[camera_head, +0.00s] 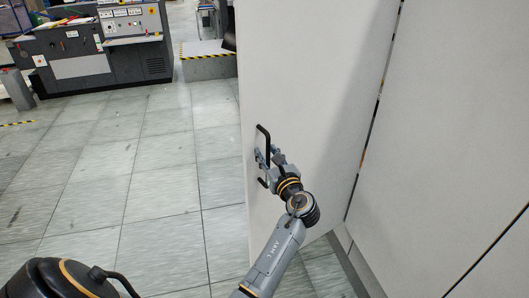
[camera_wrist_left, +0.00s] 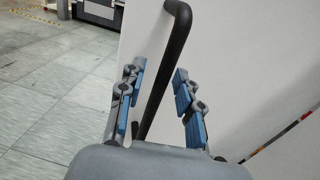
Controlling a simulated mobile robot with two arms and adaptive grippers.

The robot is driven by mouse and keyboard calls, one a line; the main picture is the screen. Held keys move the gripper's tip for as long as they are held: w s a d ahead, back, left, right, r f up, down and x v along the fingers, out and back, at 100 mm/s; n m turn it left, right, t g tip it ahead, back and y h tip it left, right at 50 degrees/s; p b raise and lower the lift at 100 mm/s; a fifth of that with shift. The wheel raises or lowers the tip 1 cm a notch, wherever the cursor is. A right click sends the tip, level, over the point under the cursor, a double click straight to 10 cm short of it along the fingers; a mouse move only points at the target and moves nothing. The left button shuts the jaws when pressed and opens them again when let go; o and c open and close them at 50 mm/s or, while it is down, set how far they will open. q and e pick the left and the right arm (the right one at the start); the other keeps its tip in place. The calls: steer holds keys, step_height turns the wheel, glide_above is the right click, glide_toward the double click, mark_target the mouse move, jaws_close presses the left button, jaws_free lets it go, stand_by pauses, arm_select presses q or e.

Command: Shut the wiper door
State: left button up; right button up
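The wiper door (camera_head: 310,80) is a tall pale panel standing open, angled out from the cabinet along a narrow gap on its right. A black bar handle (camera_head: 264,138) is fixed near its left edge. My left gripper (camera_head: 269,159) is at the handle. In the left wrist view, the handle (camera_wrist_left: 176,48) runs between the two blue-padded fingers of the gripper (camera_wrist_left: 160,74). The fingers are spread, with visible space on both sides of the bar. The lower part of the handle is hidden behind the gripper body. My right gripper is out of view.
A pale cabinet panel (camera_head: 455,110) stands to the right of the door. The tiled floor (camera_head: 150,190) left of the door is clear. A grey control console (camera_head: 95,50) and a low block with yellow-black edging (camera_head: 207,66) stand farther back.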

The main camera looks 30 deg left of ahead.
arm_select(q)
steer(key=shift+s+d+r, duration=0.1)
steer(key=shift+d, duration=0.1)
steer(key=shift+a, duration=0.1)
jaws_close()
